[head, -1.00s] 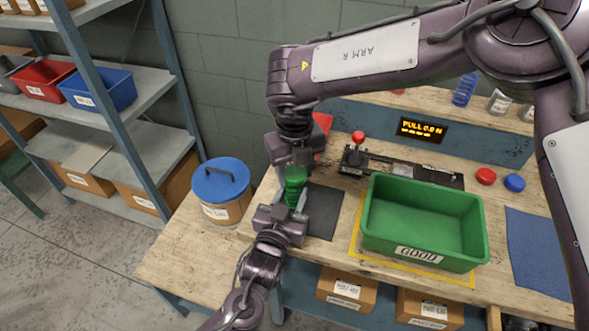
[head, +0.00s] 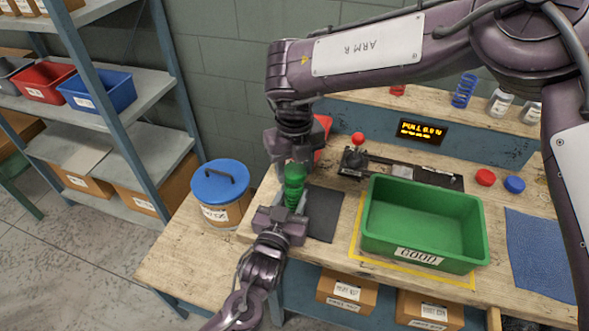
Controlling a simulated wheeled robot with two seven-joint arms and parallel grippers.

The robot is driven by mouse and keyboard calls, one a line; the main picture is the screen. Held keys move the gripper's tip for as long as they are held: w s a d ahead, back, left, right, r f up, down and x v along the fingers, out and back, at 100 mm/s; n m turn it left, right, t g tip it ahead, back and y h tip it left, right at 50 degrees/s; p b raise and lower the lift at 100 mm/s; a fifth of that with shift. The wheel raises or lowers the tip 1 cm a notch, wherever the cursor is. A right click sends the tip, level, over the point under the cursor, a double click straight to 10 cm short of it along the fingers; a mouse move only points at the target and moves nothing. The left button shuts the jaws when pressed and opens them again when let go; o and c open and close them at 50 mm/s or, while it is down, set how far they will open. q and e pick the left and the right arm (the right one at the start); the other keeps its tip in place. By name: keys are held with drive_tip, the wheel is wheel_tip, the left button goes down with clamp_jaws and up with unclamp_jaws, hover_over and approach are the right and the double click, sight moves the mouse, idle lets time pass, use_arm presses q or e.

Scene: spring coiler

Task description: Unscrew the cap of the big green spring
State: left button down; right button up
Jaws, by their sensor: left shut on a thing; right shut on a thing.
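The big green spring (head: 293,197) stands upright above the left end of the bench, between my two grippers. My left gripper (head: 290,212) is shut on its lower part from the front. My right gripper (head: 292,160) comes down from above and is shut on the green cap (head: 295,172) at the top. The cap and the spring look alike in colour, so I cannot tell whether there is a gap between them. The fingers hide part of both.
A dark mat (head: 325,215) lies beside the spring. A green bin marked GOOD (head: 420,255) stands to the right, and a lidded bucket (head: 222,212) to the left. Behind are a red-knobbed lever device (head: 357,150) and a display (head: 422,131). A blue cloth (head: 540,250) lies at far right.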

drive_tip(key=shift+r, duration=0.45)
drive_tip(key=shift+r, duration=1.95)
drive_tip(key=shift+d+f+n, duration=0.2)
drive_tip(key=shift+f+n, duration=0.1)
drive_tip(key=shift+f, duration=0.05)
drive_tip(key=d+f+n, duration=0.4)
drive_tip(key=d, duration=0.3)
hover_over(324, 202)
wheel_tip(324, 202, down, 6)
drive_tip(key=shift+w+r, duration=0.1)
drive_tip(key=shift+r, duration=0.1)
drive_tip(key=shift+f, duration=2.05)
drive_tip(key=shift+f, duration=0.15)
